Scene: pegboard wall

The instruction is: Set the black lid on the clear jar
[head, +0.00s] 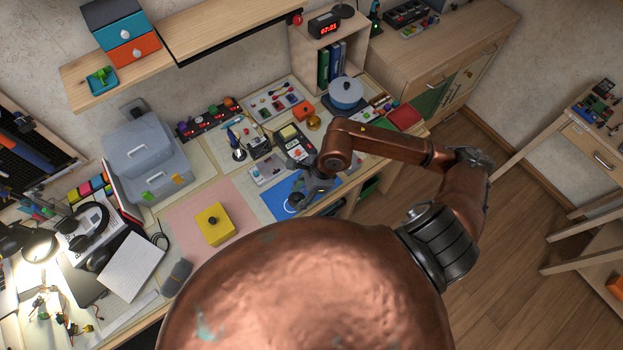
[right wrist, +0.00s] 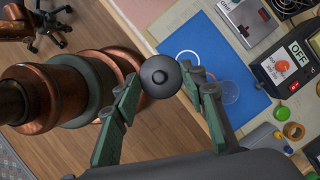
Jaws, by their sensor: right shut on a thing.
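The black lid (right wrist: 160,76), round with a small knob, sits between the green fingertips of my right gripper (right wrist: 162,80) in the right wrist view. The gripper is shut on it. The clear jar (right wrist: 230,92) shows as a faint transparent round outline at the edge of the blue mat (right wrist: 238,62), to the right of the lid and partly behind a finger. The lid is apart from the jar in that picture. In the head view my right gripper (head: 303,198) is over the blue mat (head: 278,198); I cannot make out the jar there. My left gripper is not in view.
A white ring (right wrist: 187,57) lies on the blue mat near the lid. A yellow box (head: 215,224) stands on a pink mat to the left. A grey panel (right wrist: 246,20) and a device with a red button (right wrist: 283,66) lie beside the blue mat. Wooden floor lies past the desk edge.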

